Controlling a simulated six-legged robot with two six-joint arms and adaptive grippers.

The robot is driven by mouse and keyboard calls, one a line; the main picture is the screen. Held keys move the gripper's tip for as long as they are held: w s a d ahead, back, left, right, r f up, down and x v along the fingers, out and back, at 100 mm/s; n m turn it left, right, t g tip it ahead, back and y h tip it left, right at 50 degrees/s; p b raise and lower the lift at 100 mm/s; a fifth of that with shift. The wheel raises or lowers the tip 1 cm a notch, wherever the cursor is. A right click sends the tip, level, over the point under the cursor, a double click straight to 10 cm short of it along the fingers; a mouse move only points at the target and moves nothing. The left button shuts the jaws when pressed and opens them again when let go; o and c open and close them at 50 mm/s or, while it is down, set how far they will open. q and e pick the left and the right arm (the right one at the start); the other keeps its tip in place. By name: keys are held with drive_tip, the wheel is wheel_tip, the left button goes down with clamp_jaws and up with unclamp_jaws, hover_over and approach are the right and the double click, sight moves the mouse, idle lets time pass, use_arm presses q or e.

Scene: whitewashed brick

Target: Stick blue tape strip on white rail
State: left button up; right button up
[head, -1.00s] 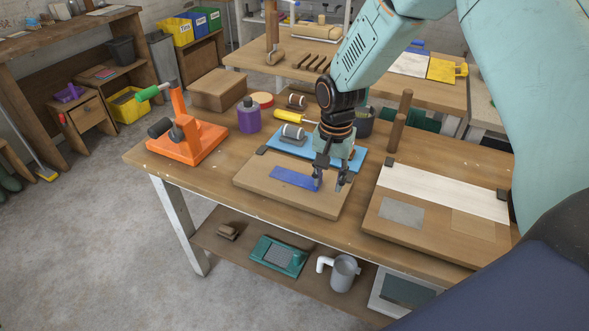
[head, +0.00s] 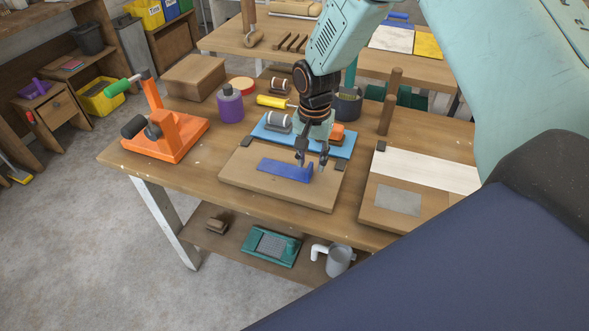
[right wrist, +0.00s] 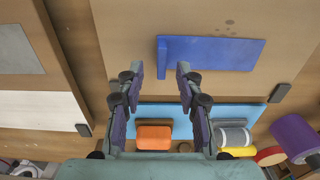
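A blue tape strip (head: 285,170) lies on a wooden board (head: 240,178) in the middle of the bench; its right end stands up as a tab. It also shows in the right wrist view (right wrist: 215,53), with the raised end at the left. The white rail (head: 425,168) is the pale band across a second board to the right; it also shows in the right wrist view (right wrist: 35,108). My right gripper (head: 311,163) is open and empty near the tab, its fingers apart in the right wrist view (right wrist: 160,72). My left gripper is out of view.
Behind the strip, a blue tray (head: 343,146) holds an orange block (right wrist: 154,137) and a grey-and-white roller. An orange tape dispenser (head: 180,138) and a purple bottle (head: 230,105) stand left. A wooden post (head: 389,108) rises behind the right board. A grey patch (head: 398,200) lies before the rail.

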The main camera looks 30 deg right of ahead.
drive_tip(key=shift+w+a+f, duration=0.1)
drive_tip(key=shift+a+f, duration=0.1)
drive_tip(key=shift+f, duration=1)
drive_tip(key=shift+s+d, duration=0.2)
drive_tip(key=shift+s, duration=0.05)
drive_tip(key=shift+w+a, duration=0.2)
drive_tip(key=shift+w, duration=0.1)
drive_tip(key=c, duration=0.5)
drive_tip(key=shift+s+d, duration=0.2)
clamp_jaws()
